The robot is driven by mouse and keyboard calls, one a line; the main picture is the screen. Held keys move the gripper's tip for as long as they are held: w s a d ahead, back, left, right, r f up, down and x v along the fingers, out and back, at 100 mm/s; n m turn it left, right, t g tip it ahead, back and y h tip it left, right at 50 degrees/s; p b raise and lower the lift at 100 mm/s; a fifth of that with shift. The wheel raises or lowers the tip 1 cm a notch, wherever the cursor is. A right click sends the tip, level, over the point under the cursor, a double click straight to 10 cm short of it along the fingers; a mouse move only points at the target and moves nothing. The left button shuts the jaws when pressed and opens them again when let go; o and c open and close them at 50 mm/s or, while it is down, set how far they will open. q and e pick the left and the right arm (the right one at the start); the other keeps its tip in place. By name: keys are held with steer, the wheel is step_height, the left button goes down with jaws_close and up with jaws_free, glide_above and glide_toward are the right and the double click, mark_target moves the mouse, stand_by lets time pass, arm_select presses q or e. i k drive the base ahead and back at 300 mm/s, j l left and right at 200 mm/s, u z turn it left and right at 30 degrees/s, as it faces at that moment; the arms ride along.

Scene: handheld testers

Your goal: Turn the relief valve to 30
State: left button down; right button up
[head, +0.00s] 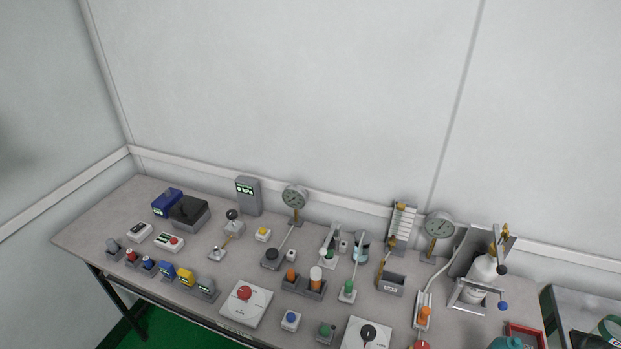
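Two white plates with round knobs lie near the front edge of the bench. One has a red knob (244,292). The other has a black knob (368,332) and is cut off by the bottom of the head view. Their markings are too small to read, and I cannot tell which control is the relief valve. A grey box with a lit display (247,191) seems to read 0 kPa. Round gauges stand at the back, one in the middle (295,197) and one to the right (439,226). Neither of my grippers is in view.
The grey bench (105,222) is crowded with small testers, including a black box (188,211) and several stands. A metal stand holding a white bottle (482,270) is at the right. A red tray (524,334) sits near the right end. White walls stand behind.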

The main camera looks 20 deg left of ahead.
mark_target(245, 293)
steer(key=j+u, duration=0.15)
steer(key=u, duration=0.3)
steer(key=k+j+u, duration=0.1)
steer(key=u, duration=0.3)
steer(key=j, duration=0.1)
